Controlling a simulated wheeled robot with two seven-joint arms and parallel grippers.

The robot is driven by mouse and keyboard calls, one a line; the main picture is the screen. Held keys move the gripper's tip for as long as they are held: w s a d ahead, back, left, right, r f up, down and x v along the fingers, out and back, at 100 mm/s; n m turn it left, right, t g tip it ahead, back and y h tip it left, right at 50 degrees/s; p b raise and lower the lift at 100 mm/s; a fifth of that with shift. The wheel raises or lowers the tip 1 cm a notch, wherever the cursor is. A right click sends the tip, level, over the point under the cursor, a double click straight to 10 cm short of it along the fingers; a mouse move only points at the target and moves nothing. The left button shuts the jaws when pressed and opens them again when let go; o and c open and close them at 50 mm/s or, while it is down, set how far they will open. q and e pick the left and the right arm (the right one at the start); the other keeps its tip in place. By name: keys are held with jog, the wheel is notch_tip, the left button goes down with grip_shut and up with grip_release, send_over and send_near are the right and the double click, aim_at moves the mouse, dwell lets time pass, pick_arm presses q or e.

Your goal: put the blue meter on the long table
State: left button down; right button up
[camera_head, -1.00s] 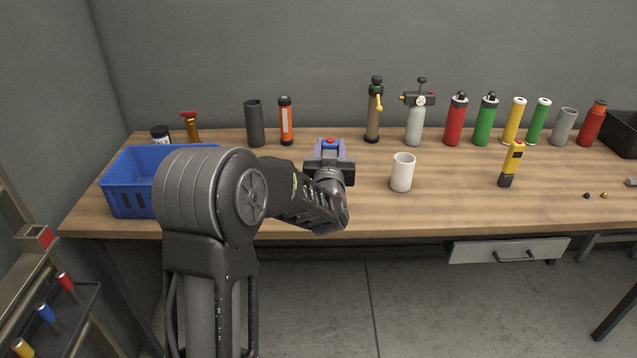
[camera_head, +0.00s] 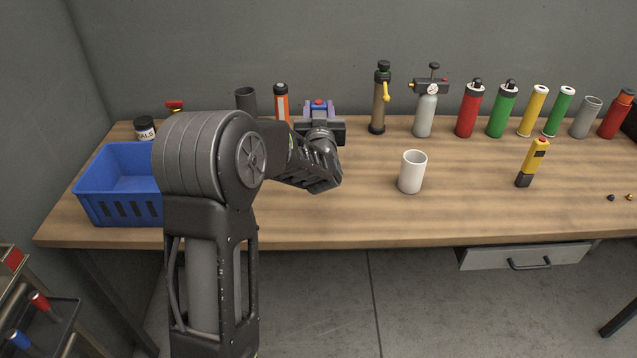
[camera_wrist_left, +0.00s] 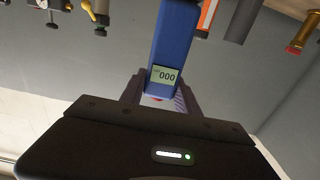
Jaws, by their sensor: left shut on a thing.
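The blue meter (camera_wrist_left: 176,45) is a slim blue body with a small display reading 000, seen upside down in the left wrist view. My left gripper (camera_wrist_left: 160,98) is shut on it. In the head view, my left gripper (camera_head: 319,115) is over the back part of the long table (camera_head: 340,215). There the meter is mostly hidden by the gripper; a bit of blue and red shows between the fingers. I cannot tell whether the meter touches the table top. My right gripper is not in view.
A white cup (camera_head: 412,172) and a yellow meter (camera_head: 533,162) stand on the table. A blue crate (camera_head: 118,207) is at the left. An orange tube (camera_head: 281,102) is close beside the gripper. Several cylinders and pumps line the back. The table is clear between gripper and cup.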

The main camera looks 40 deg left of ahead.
pick_arm(q)
jog(key=shift+w+f+p, duration=0.1)
jog(key=shift+f+p, duration=0.3)
jog(key=shift+f, duration=2.55)
notch_tip(320, 180, down, 4)
jog(key=shift+r+p, duration=0.15)
jog(key=shift+p, duration=0.25)
jog(key=shift+f, duration=0.25)
jog(key=shift+f, duration=0.15)
jog(key=c, duration=0.9)
grip_release()
